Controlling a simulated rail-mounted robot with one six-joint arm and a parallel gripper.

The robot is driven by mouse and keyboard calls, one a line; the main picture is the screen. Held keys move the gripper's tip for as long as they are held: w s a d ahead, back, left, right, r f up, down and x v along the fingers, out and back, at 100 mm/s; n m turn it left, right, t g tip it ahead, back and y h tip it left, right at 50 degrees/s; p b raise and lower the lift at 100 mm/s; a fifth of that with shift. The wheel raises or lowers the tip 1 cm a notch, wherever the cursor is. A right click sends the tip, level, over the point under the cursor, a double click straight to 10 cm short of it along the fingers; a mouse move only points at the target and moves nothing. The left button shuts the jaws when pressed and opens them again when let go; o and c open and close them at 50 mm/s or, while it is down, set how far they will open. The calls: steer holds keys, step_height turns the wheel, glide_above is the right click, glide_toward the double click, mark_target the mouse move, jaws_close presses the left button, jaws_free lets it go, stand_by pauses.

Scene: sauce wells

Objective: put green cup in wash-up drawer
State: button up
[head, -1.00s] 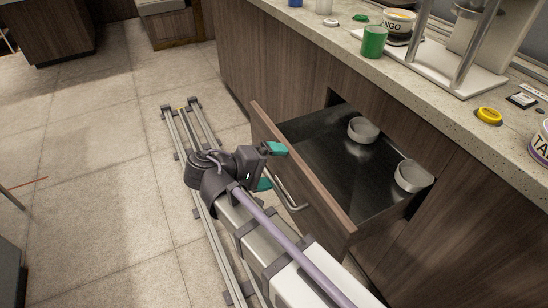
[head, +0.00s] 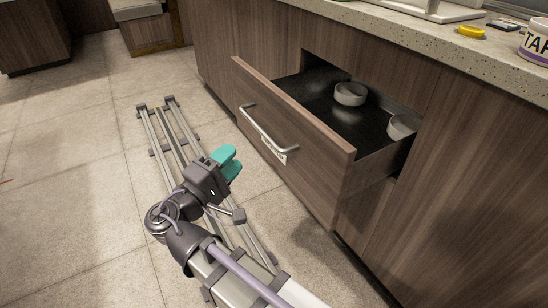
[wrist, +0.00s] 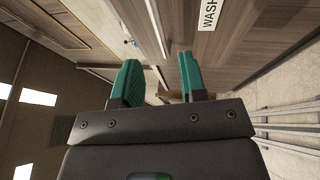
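The wash-up drawer (head: 290,140) is pulled out from the counter front, with a metal bar handle (head: 268,131) and a small label (head: 273,150). In the wrist view its label (wrist: 208,13) reads "WASH", with the rest cut off. Two pale round bowls sit inside, one near the back (head: 350,93) and one at the right (head: 402,126). My gripper (head: 232,162) is in front of the drawer, below and left of the handle. In the wrist view my gripper (wrist: 160,62) has its teal fingers apart with nothing between them. The green cup is out of both current views.
The speckled counter (head: 420,39) runs above the drawer. A yellow lid (head: 471,31) and a labelled tub (head: 536,40) stand on it. My floor rail runs beside the cabinets.

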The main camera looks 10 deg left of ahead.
mark_target(258, 124)
steer(key=x, duration=0.3)
steer(key=p+x, duration=0.1)
steer(key=x, duration=0.3)
steer(key=p+x, duration=0.1)
steer(key=x, duration=0.3)
steer(key=shift+w+a+r, duration=0.15)
steer(key=shift+a, duration=0.15)
steer(key=shift+c, duration=0.3)
jaws_close()
